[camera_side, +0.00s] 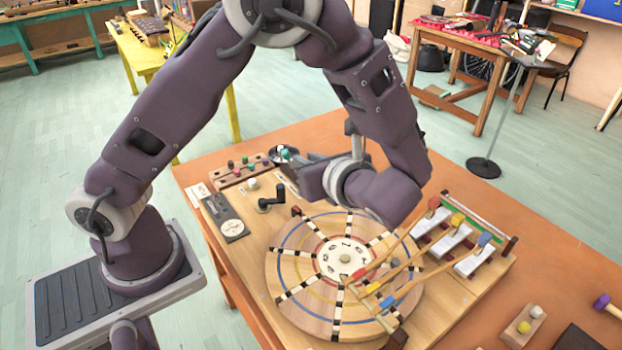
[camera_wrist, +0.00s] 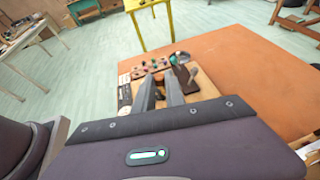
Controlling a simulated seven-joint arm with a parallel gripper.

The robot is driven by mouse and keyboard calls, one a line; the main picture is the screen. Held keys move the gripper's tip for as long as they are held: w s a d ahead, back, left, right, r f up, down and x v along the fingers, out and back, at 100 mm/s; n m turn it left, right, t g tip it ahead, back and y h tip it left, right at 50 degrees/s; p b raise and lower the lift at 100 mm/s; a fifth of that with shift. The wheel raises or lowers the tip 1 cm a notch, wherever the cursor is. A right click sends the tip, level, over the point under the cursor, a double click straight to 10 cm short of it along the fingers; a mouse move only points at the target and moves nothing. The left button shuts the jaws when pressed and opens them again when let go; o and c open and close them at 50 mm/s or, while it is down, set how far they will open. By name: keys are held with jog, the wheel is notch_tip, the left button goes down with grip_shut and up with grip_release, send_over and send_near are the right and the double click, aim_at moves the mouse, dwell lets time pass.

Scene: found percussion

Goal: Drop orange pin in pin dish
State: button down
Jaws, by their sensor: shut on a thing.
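My gripper (camera_wrist: 160,84) points away from the wrist camera. A small orange pin (camera_wrist: 159,77) shows between its fingertips, and they are shut on it. In the side view my gripper (camera_side: 313,178) is tilted above the back of the wooden board, and the pin cannot be made out there. The dark round pin dish (camera_side: 273,154) stands at the back of the board, just beyond and left of my gripper. Green and white pins show in it. In the wrist view the pin dish (camera_wrist: 181,57) is ahead and slightly right of the fingertips.
A wooden pin rack (camera_side: 238,176) with coloured pins lies left of the dish. A black crank (camera_side: 273,199) stands in front of it. A large wooden wheel (camera_side: 290,245) fills the board's middle. Several mallets lean over metal bars (camera_side: 451,242) at right. Orange table is clear behind.

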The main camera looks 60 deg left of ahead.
jog(key=s+a+f+n+g, duration=0.2)
jog(key=s+f+n+g, duration=0.2)
jog(key=s+n+g, duration=0.25)
jog(key=s+d+f+n+g+h, duration=0.25)
jog(key=d+n+g+h, duration=0.55)
jog(key=n+h, duration=0.7)
jog(key=w+n+t+h, duration=0.4)
jog(key=w+n+h, duration=0.4)
jog(key=n+h, duration=0.1)
jog(key=w+a+r+n+t+h, duration=0.2)
jog(key=w+a+r+n+t, duration=0.2)
jog(key=w+a+n+t, duration=0.85)
jog(key=a+r+n+t+y, duration=0.2)
jog(key=a+n+t+y, duration=0.8)
jog(key=a, duration=1.6)
notch_tip(320, 180, down, 12)
jog(key=g, duration=0.1)
jog(key=shift+d+n, duration=0.4)
jog(key=shift+s+r, duration=0.15)
jog(key=shift+s, duration=0.05)
